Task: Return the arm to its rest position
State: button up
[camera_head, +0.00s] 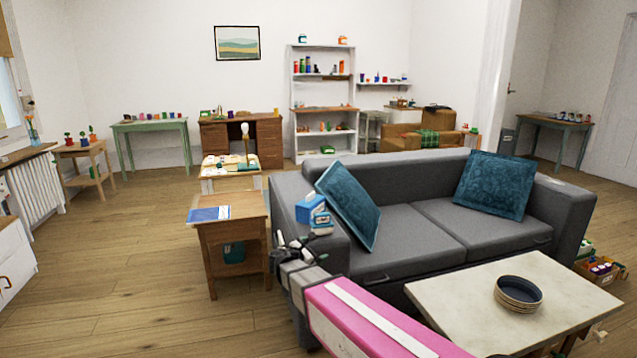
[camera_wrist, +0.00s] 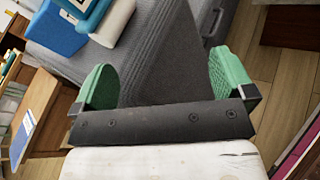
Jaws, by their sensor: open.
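My gripper (camera_wrist: 165,88) is open in the wrist view, with its two green finger pads wide apart and nothing between them. Behind the pads is the grey side of the sofa (camera_wrist: 210,30). In the head view my arm, with a pink link, reaches from the lower right toward the sofa's left arm. The gripper end (camera_head: 292,250) is small there, close to the sofa arm and right of the wooden side table (camera_head: 228,232). I cannot tell whether it touches the sofa. Blue and white boxes (camera_head: 313,212) sit on the sofa arm, just beyond the gripper; they also show in the wrist view (camera_wrist: 62,28).
The side table holds a blue booklet (camera_head: 209,214). Teal cushions (camera_head: 496,184) lie on the sofa. Wooden floor is open at the left.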

jog(key=s+d+f+m+g+y, duration=0.1)
jog(key=s+d+f+m+g, duration=0.4)
jog(key=d, duration=0.3)
jog(key=s+d+f+m+g+y, duration=0.25)
jog(key=s+d+m, duration=0.25)
jog(key=d+m, duration=0.35)
jog(key=s+d+f+m+g+y, duration=0.1)
jog(key=s+d+m+g+y, duration=0.1)
jog(key=s+m, duration=0.3)
jog(key=s+d+f+m+g+y, duration=0.2)
jog(key=s+m+y, duration=0.1)
jog(key=s+m, duration=0.1)
jog(key=shift+s+d+m+y, duration=0.25)
jog(key=shift+s+m+y, duration=0.15)
jog(key=shift+m, duration=0.35)
jog(key=shift+f, duration=0.1)
